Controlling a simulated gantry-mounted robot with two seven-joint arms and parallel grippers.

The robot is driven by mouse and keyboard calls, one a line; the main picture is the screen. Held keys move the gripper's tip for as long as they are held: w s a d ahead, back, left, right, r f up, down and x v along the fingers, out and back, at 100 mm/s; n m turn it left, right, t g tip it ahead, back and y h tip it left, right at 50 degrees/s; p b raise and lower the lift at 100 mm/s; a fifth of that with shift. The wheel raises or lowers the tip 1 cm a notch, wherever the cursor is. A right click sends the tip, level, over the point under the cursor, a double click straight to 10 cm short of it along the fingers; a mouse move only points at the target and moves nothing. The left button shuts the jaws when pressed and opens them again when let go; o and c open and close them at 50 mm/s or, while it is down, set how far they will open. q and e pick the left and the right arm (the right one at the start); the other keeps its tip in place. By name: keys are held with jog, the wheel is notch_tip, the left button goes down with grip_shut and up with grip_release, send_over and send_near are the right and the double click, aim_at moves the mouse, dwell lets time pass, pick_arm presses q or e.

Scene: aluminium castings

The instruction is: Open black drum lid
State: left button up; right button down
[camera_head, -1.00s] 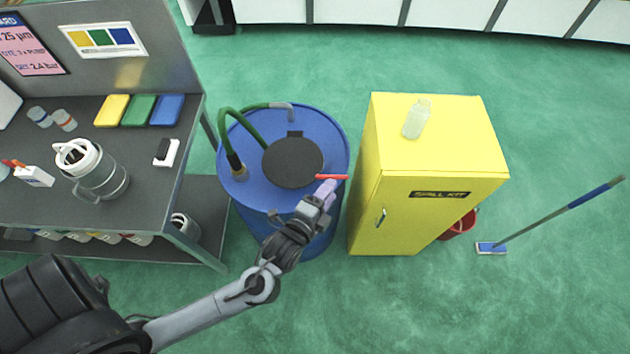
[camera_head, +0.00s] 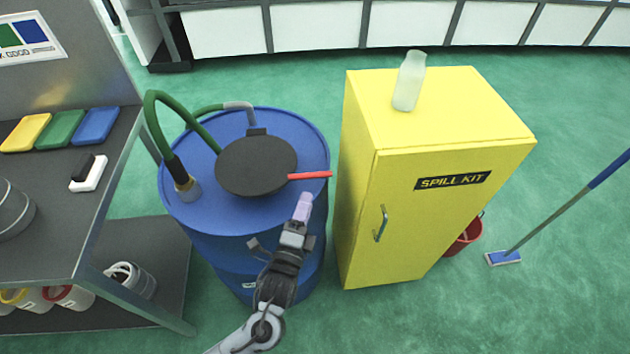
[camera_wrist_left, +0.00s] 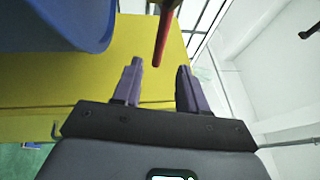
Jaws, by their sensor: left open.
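The round black drum lid (camera_head: 256,164) lies closed, or nearly so, on top of the blue drum (camera_head: 243,220). Its red handle (camera_head: 310,175) sticks out to the right past the drum's rim. My left gripper (camera_head: 305,205) is just below the handle in the head view, at the drum's front right side. In the left wrist view its two purple fingers (camera_wrist_left: 160,66) are open and empty. The red handle (camera_wrist_left: 163,38) shows there beyond the fingertips, lined up with the gap between them. My right gripper is out of view.
A yellow spill kit cabinet (camera_head: 430,190) stands close to the drum's right, with a clear bottle (camera_head: 410,82) on top. A green hose (camera_head: 160,115) arches over the drum's left side. A grey workbench (camera_head: 85,215) stands at the left.

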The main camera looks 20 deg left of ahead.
pick_arm(q)
jog(key=b+x, duration=0.3)
jog(key=x, duration=0.8)
jog(key=shift+f, duration=0.1)
grip_shut()
